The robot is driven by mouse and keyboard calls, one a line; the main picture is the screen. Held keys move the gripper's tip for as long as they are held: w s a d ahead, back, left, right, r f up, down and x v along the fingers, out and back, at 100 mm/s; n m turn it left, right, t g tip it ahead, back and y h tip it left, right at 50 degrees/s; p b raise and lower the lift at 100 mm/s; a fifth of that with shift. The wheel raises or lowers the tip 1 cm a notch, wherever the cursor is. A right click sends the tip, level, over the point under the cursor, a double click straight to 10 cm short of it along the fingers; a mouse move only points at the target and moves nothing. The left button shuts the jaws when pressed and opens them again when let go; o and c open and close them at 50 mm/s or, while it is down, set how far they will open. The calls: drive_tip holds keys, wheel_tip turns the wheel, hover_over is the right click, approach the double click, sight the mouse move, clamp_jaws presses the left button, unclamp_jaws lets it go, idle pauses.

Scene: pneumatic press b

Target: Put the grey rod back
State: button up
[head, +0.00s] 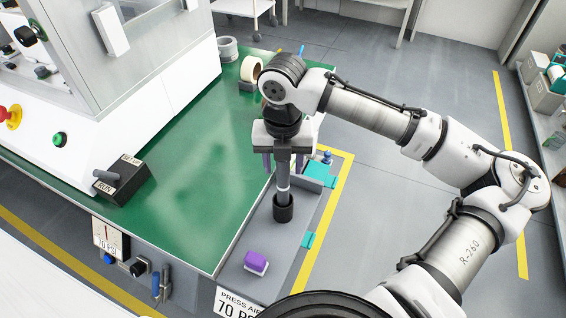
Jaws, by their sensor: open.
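The grey rod (283,182) stands upright, its lower end in a black cylindrical cup (283,208) on the grey side shelf. My gripper (283,161) is above the cup and points down. Its two fingers are apart, one on each side of the rod's upper part. The rod's top is hidden behind the gripper body. I cannot tell whether either finger touches the rod.
A purple and white block (256,263) lies on the grey shelf (238,279) in front of the cup. A green bench top (190,185) with a RUN switch box (122,180) and tape rolls (251,69) is to the left.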

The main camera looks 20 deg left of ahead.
wheel_tip(320, 180, up, 12)
drive_tip(key=shift+f, duration=0.2)
idle(0.5)
